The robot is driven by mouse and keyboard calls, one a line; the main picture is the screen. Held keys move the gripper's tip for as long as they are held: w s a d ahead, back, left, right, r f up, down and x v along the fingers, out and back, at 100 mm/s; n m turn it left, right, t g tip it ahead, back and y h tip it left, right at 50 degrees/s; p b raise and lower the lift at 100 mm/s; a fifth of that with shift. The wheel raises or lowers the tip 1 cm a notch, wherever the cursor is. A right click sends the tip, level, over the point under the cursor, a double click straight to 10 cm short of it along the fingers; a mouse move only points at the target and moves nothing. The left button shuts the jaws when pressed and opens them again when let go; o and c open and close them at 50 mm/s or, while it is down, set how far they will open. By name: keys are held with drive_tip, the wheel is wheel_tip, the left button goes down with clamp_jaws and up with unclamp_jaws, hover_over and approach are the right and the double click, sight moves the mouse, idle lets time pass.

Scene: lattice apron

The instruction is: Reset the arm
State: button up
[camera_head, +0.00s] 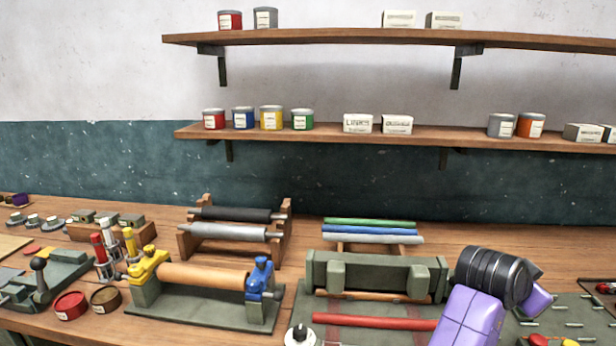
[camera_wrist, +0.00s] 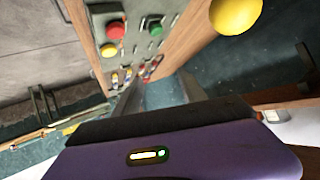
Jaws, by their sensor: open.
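My arm shows at the lower right of the head view as purple links around a black ribbed joint; I cannot make out the fingers there. In the wrist view, my gripper (camera_wrist: 158,86) shows beyond the purple wrist housing as two grey fingers set apart, with nothing seen between them. Past the fingers is a grey panel (camera_wrist: 128,48) with a red button (camera_wrist: 115,31) and a green button (camera_wrist: 155,29). A yellow knob (camera_wrist: 235,14) is close to the camera at the upper right.
The wooden bench holds a roller stand (camera_head: 205,278), a rack of rollers (camera_head: 236,232), a grey press (camera_head: 372,272), a red rod (camera_head: 375,321) and open tins (camera_head: 70,305). Two wall shelves (camera_head: 400,135) (camera_head: 370,39) carry cans and boxes. The air above the bench's middle is clear.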

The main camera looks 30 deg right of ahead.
drive_tip(key=w+a+r+n+t+h, duration=0.2)
drive_tip(key=w+a+n+t+h, duration=0.2)
drive_tip(key=n+t, duration=0.5)
drive_tip(key=s+a+f+n+t+y, duration=0.1)
drive_tip(key=a+f+n+t+y, duration=0.3)
drive_tip(key=a, duration=0.3)
drive_tip(key=s+a+f+n+t+y, duration=0.1)
drive_tip(key=a+f+n+t+y, duration=0.15)
drive_tip(key=a+f+n, duration=0.35)
drive_tip(key=s+a+f+n+y, duration=0.2)
drive_tip(key=s+a+f+y, duration=0.15)
drive_tip(key=s+a, duration=0.35)
drive_tip(key=s+a+f+n+y, duration=0.15)
drive_tip(key=s+a+y, duration=0.25)
drive_tip(key=a, duration=0.5)
drive_tip(key=s+a+r+m+g+y, duration=0.1)
drive_tip(key=s+a+m, duration=0.1)
drive_tip(key=s+a, duration=0.6)
drive_tip(key=s, duration=0.3)
drive_tip(key=shift+a+r+y, duration=0.2)
drive_tip(key=shift+y, duration=0.2)
